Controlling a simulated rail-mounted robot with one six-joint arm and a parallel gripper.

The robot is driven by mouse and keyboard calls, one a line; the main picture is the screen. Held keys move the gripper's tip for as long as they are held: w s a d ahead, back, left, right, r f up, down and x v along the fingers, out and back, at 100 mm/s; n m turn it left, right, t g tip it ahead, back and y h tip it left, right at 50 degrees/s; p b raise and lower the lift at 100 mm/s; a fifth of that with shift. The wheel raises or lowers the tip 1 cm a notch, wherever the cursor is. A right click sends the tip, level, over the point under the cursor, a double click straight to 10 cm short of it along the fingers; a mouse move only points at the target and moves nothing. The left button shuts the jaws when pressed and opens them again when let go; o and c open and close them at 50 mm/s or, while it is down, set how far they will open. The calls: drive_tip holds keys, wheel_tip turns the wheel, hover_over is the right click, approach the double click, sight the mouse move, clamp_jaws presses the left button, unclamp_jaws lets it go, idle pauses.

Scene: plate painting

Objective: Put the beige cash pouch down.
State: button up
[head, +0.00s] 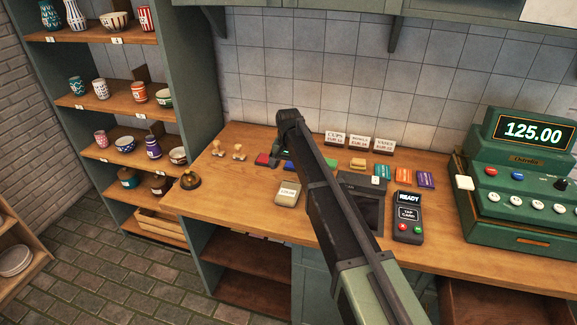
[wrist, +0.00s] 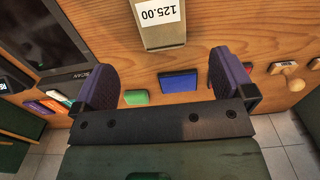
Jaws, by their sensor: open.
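The beige cash pouch (head: 287,193) lies on the wooden counter (head: 232,207), left of my arm in the head view. In the wrist view the pouch (wrist: 163,35) is at the top centre, its white label reading 125.00 upside down. My gripper (wrist: 165,76) is open in the wrist view, its two purple finger pads wide apart with nothing between them. The pouch appears just beyond the fingertips, apart from both pads. In the head view my arm hides most of the gripper.
A dark scan pad (head: 367,207) and a card terminal (head: 408,217) lie right of the pouch. Blue (wrist: 178,81) and green (wrist: 136,97) pads lie near my fingers. The green cash register (head: 520,185) reads 125.00. Counter left of the pouch is clear.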

drive_tip(key=shift+r, duration=0.25)
drive_tip(key=s+d+n, duration=0.1)
drive_tip(key=s+d, duration=1)
drive_tip(key=s, duration=0.5)
drive_tip(key=s+d+n, duration=0.1)
drive_tip(key=s+d, duration=1)
drive_tip(key=s, duration=0.5)
drive_tip(key=shift+s+d, duration=0.35)
drive_tip(key=shift+s, duration=0.05)
